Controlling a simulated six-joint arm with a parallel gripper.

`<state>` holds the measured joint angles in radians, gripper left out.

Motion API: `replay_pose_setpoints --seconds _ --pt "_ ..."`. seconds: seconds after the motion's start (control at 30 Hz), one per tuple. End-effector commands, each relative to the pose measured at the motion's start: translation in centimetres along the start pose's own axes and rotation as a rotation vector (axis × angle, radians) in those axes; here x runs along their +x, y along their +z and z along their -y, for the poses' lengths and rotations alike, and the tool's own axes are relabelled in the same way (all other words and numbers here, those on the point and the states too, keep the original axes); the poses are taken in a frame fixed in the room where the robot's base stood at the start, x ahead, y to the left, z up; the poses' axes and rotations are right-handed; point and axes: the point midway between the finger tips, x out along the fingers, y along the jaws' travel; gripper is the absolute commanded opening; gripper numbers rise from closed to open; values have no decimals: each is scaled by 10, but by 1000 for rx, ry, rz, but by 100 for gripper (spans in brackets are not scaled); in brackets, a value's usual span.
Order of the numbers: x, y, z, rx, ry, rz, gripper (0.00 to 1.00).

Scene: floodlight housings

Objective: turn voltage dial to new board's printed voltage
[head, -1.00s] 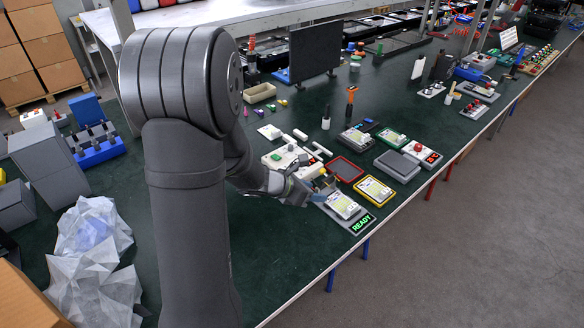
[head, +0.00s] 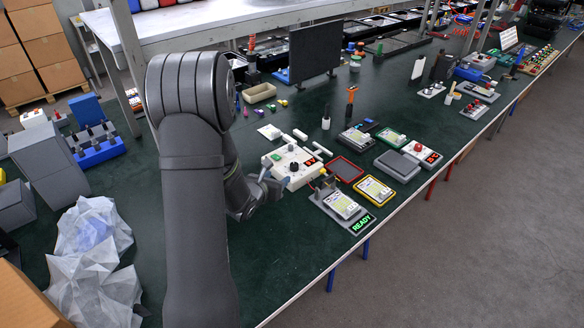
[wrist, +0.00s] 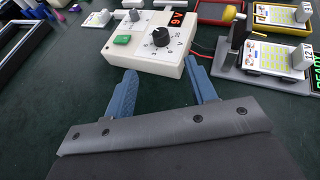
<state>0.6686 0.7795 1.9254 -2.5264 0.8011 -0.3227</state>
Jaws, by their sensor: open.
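The cream voltage box (head: 286,176) stands on the green bench. In the wrist view the box (wrist: 118,44) has a black voltage dial (wrist: 161,37), a green button (wrist: 122,39) and a red display (wrist: 176,19) that seems to read 9V. The dial also shows in the head view (head: 294,167). My gripper (wrist: 160,78) is open and empty, its blue fingers pointing at the box's front side, dial beyond them. A board (wrist: 275,58) sits in a grey fixture; another board (wrist: 284,14) lies in a yellow-rimmed tray.
The grey fixture (head: 327,206) with a lit READY sign (head: 362,224) stands right of my gripper, near the bench edge. A red-rimmed tray (head: 345,169) and the yellow-rimmed tray (head: 360,183) lie beyond. Bare bench is in front of the box.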

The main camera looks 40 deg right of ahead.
Motion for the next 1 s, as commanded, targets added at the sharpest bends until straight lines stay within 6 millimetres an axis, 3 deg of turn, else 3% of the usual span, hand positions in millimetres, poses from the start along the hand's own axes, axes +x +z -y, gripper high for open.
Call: replay_pose_setpoints --seconds 0.3,0.5,0.7,1.0 --pt "72 -1 1 1 -3 0 51" --pt "109 0 1 0 -2 0 51" --pt "129 0 0 0 -1 -1 51" --pt "133 0 0 0 -1 -1 51"
